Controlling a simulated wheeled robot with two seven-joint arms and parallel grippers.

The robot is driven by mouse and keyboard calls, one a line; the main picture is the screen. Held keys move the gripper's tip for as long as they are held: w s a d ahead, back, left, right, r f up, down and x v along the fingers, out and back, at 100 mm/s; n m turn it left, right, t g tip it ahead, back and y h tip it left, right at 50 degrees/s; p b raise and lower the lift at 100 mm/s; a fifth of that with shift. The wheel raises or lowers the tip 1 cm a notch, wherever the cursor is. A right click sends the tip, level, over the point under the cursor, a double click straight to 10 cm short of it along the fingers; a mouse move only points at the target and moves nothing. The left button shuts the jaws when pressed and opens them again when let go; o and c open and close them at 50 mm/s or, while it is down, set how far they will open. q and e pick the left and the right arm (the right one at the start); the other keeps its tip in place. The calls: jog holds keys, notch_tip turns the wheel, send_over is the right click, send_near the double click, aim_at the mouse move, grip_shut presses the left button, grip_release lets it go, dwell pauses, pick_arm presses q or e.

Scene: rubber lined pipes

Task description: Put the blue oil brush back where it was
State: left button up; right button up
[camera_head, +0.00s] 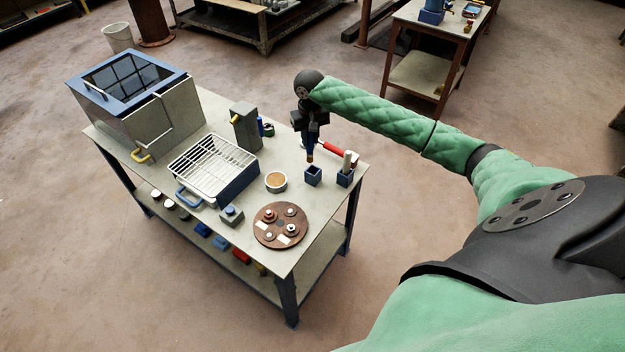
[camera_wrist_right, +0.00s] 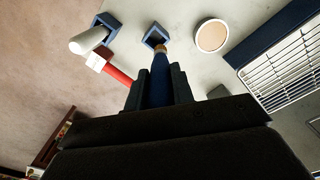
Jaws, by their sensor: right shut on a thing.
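My right gripper (camera_head: 310,132) is shut on the blue oil brush (camera_head: 310,154) and holds it upright with its tip down. The brush (camera_wrist_right: 160,78) also shows between the fingers in the right wrist view. Its tip is at or just above the small blue square holder (camera_head: 313,176); I cannot tell whether it is inside the opening. The holder (camera_wrist_right: 156,36) shows just past the tip in the wrist view. A second blue holder (camera_head: 345,178) to the right has a pale-handled tool (camera_head: 348,160) standing in it. My left gripper is not in view.
A red-handled tool (camera_head: 338,150) lies behind the holders. A round cup (camera_head: 276,182), a brown disc (camera_head: 281,226) with parts on it and a wire-rack tray (camera_head: 210,165) share the tabletop. A grey dispenser (camera_head: 245,130) and a blue-lidded box (camera_head: 130,95) stand farther left.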

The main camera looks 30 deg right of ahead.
aim_at(313, 149)
jog(key=shift+s+d+f, duration=0.1)
jog(key=shift+d+f, duration=0.05)
jog(key=shift+d, duration=0.25)
jog(key=shift+s+f+p, duration=0.1)
jog(key=shift+f+p, duration=0.2)
jog(key=shift+f, duration=0.05)
notch_tip(313, 149, down, 5)
jog(key=shift+d+r+p, duration=0.1)
jog(key=shift+r+p, duration=0.1)
jog(key=shift+p, duration=0.65)
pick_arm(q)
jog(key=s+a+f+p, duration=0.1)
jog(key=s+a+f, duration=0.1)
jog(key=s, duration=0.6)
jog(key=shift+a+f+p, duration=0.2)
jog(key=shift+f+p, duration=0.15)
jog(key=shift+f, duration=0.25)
pick_arm(e)
jog(key=shift+f, duration=2.25)
jog(key=o, duration=1)
jog(key=shift+f, duration=0.1)
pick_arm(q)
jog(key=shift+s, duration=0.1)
